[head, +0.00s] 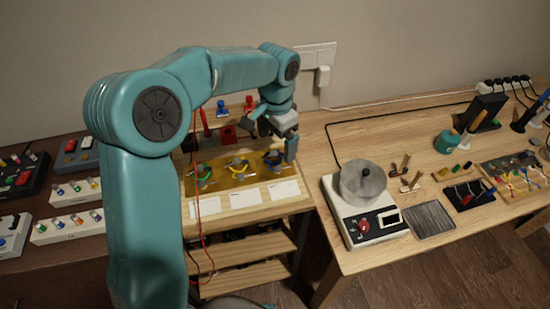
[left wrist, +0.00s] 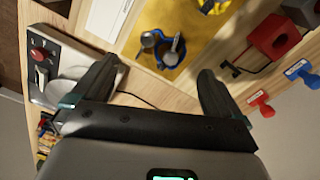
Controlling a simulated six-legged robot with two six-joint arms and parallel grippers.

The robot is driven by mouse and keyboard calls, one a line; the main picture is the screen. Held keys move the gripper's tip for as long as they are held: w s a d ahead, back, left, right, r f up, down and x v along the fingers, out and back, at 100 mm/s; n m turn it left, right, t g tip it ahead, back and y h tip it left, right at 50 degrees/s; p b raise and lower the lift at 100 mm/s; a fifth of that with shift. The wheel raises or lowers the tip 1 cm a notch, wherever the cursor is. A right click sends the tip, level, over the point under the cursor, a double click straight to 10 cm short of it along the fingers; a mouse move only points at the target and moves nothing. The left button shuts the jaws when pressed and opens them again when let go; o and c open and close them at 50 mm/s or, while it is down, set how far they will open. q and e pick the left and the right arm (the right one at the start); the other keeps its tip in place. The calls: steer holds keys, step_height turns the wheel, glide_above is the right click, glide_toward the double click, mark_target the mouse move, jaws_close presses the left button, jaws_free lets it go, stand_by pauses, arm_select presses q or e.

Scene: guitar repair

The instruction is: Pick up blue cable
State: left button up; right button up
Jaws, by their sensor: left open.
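The blue cable (head: 275,160) is a small coil at the right end of a yellow mat (head: 222,187) on the wooden bench. In the left wrist view the blue cable (left wrist: 164,58) lies on the mat beyond my fingertips, with metal-looking ends inside the coil. My left gripper (head: 272,139) is above the right end of the mat, close to the blue cable. In the left wrist view my left gripper (left wrist: 158,74) is open, with nothing between its fingers. My right gripper is not in view.
A yellow cable (head: 237,166) and a green cable (head: 203,173) lie left on the mat. White cards (head: 245,198) lie in front. A red block (head: 228,134) and blue and red stamp-like pieces (head: 221,108) stand behind. A hotplate with a pot (head: 362,184) stands on the right table.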

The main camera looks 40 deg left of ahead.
mark_target(277, 154)
arm_select(q)
steer(key=shift+d+f, duration=0.1)
steer(key=shift+f, duration=0.6)
steer(key=f, duration=0.3)
steer(key=shift+w+a+f, duration=0.15)
steer(key=shift+a+f, duration=0.15)
steer(key=shift+f, duration=0.1)
steer(key=shift+w+f, duration=0.1)
steer(key=shift+f, duration=0.35)
steer(key=shift+d+r, duration=0.1)
steer(key=shift+c, duration=0.7)
steer(key=c, duration=0.8)
